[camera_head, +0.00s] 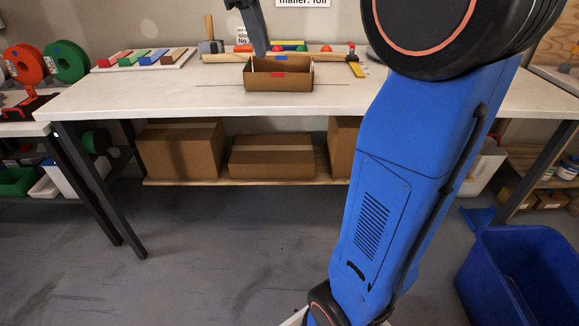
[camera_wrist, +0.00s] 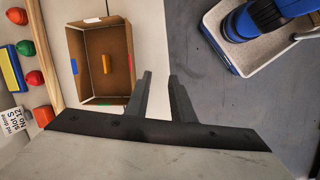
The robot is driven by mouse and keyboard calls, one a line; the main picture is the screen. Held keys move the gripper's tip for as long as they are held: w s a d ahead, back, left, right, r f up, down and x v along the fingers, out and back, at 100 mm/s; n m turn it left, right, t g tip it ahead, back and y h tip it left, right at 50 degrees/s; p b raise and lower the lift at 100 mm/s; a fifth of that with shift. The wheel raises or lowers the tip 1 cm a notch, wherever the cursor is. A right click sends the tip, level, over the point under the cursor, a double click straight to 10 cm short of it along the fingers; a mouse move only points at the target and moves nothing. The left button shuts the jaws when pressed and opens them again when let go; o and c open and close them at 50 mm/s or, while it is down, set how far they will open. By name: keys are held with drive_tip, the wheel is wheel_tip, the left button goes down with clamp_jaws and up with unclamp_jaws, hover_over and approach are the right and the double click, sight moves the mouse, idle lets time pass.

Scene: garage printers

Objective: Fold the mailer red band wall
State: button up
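The mailer (camera_head: 300,80) is an open-topped brown cardboard box on the white workbench, with its walls standing up. A red band (camera_head: 278,75) marks its near wall and a blue band (camera_head: 282,58) its far wall. In the wrist view the mailer (camera_wrist: 85,85) shows an orange-brown piece (camera_wrist: 106,64) lying inside. White, blue, red and green marks show on its walls. My gripper (camera_wrist: 160,74) is open and empty, its two dark fingers apart, to the right of the red-band wall in the wrist view. In the head view only a dark part of it shows, above the box.
The workbench (camera_head: 150,85) has clear room left of the mailer. Behind it are a wooden rail (camera_wrist: 50,60) with coloured knobs, a mallet (camera_head: 210,40) and a tray of coloured blocks (camera_head: 145,60). Cardboard boxes (camera_head: 180,150) sit on the lower shelf. A blue bin (camera_head: 520,270) stands right.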

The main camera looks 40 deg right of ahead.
drive_tip(key=s+a+f+m+t+y, duration=0.1)
drive_tip(key=s+a+f+m+t, duration=0.1)
drive_tip(key=s+f, duration=0.9)
drive_tip(key=s+a+f+m+t+y, duration=0.1)
drive_tip(key=s+a+f+m, duration=0.4)
drive_tip(key=s+f, duration=0.7)
drive_tip(key=shift+a+f+m+t+y, duration=0.3)
drive_tip(key=shift+f+t+y, duration=0.15)
drive_tip(key=shift+t, duration=0.45)
wheel_tip(320, 180, up, 28)
drive_tip(key=n+g+h, duration=0.5)
drive_tip(key=n+g, duration=0.1)
drive_tip(key=n, duration=0.4)
hover_over(280, 74)
drive_tip(key=w+a, duration=0.2)
drive_tip(key=a, duration=0.5)
drive_tip(key=shift+y, duration=0.25)
drive_tip(key=x, duration=1.7)
drive_tip(key=shift+w+d, duration=0.2)
drive_tip(key=shift+d, duration=0.1)
drive_tip(key=shift+c, duration=0.4)
clamp_jaws()
